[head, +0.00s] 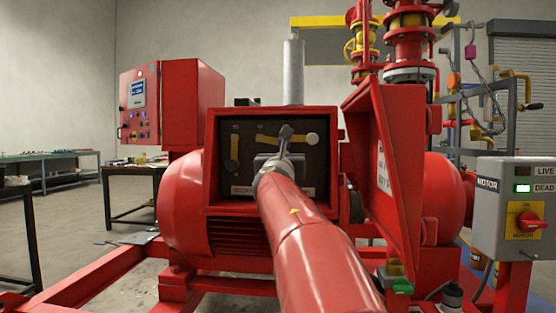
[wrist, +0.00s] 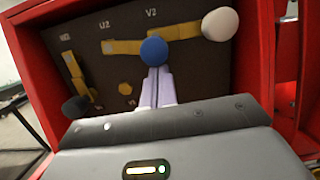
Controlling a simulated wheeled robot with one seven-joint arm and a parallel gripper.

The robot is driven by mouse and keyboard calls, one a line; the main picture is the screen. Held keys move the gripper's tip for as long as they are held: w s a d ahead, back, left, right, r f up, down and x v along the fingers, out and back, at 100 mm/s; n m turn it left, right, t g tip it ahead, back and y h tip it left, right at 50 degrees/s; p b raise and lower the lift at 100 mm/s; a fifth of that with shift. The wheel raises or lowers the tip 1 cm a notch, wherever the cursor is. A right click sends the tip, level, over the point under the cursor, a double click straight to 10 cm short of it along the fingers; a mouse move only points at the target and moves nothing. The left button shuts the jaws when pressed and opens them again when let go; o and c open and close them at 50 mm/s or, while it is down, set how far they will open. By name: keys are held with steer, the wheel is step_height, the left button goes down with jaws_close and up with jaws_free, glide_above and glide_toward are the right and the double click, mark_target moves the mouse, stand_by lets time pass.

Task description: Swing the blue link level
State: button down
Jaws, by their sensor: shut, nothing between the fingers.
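The blue link shows in the wrist view by its round blue knob (wrist: 153,51), with a yellow bar (wrist: 122,47) running left from behind it beneath the U2 mark. The bar looks close to level along the panel's row of marks. My gripper (wrist: 156,72) is shut and empty, its fingertips just below the blue knob; I cannot tell whether they touch it. In the head view my gripper (head: 285,132) reaches into the open red terminal box (head: 214,160) and hides the blue knob.
A white-knobbed link (wrist: 220,24) lies level at the right. A black-knobbed link (wrist: 76,106) hangs down at the left. The box's open red door (head: 385,170) stands close right of my arm. A motor switch box (head: 515,205) reads DEAD, lit green.

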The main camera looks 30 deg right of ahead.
steer(key=shift+s+d+r+n+p, duration=0.1)
steer(key=shift+d+r+n+p, duration=0.1)
steer(key=shift+r, duration=0.15)
steer(key=shift+s+d+r+n+p, duration=0.1)
steer(key=shift+r+n+p, duration=0.1)
steer(key=shift+r, duration=0.15)
stand_by(0.4)
